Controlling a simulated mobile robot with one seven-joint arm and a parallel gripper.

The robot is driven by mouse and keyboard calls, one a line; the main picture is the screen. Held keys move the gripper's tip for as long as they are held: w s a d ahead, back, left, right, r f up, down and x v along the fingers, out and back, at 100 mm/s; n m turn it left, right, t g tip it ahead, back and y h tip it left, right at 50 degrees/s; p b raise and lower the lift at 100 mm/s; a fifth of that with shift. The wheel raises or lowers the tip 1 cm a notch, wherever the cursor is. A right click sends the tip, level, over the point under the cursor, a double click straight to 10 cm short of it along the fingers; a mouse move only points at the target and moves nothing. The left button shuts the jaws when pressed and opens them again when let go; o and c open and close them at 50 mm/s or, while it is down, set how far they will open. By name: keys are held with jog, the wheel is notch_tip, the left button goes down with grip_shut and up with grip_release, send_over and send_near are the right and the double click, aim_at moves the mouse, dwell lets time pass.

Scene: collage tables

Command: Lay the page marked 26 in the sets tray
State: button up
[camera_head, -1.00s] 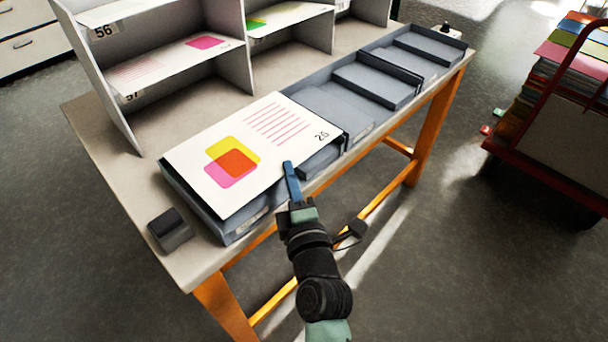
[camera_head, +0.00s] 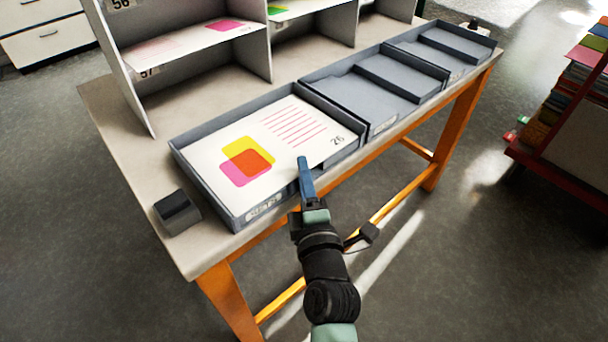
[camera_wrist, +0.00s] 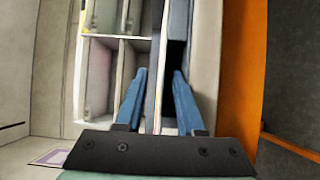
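The page marked 26 (camera_head: 295,148), white with yellow, pink and orange shapes and red lines, lies face up inside the grey sets tray (camera_head: 237,220). The tray has a SETS label on its front wall. Its walls show around the page, and the page looks flat. My gripper (camera_head: 303,162) is at the tray's front side, with its blue fingers overlapping the page's front edge in the head view. In the wrist view my gripper (camera_wrist: 160,78) has its fingers apart, with a thin pale edge running between them. Whether either finger touches the page cannot be told.
More grey trays (camera_head: 365,95) continue along the table to the right, empty where visible. A shelf unit (camera_head: 265,50) with other pages stands behind. A small dark block (camera_head: 177,212) sits at the table's left front corner. A red cart (camera_head: 560,150) stands at right.

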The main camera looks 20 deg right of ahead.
jog(key=shift+s, duration=0.1)
jog(key=b+v, duration=0.1)
jog(key=v, duration=1.1)
jog(key=shift+s+b, duration=0.3)
jog(key=shift+s, duration=0.1)
jog(key=shift+a, duration=0.1)
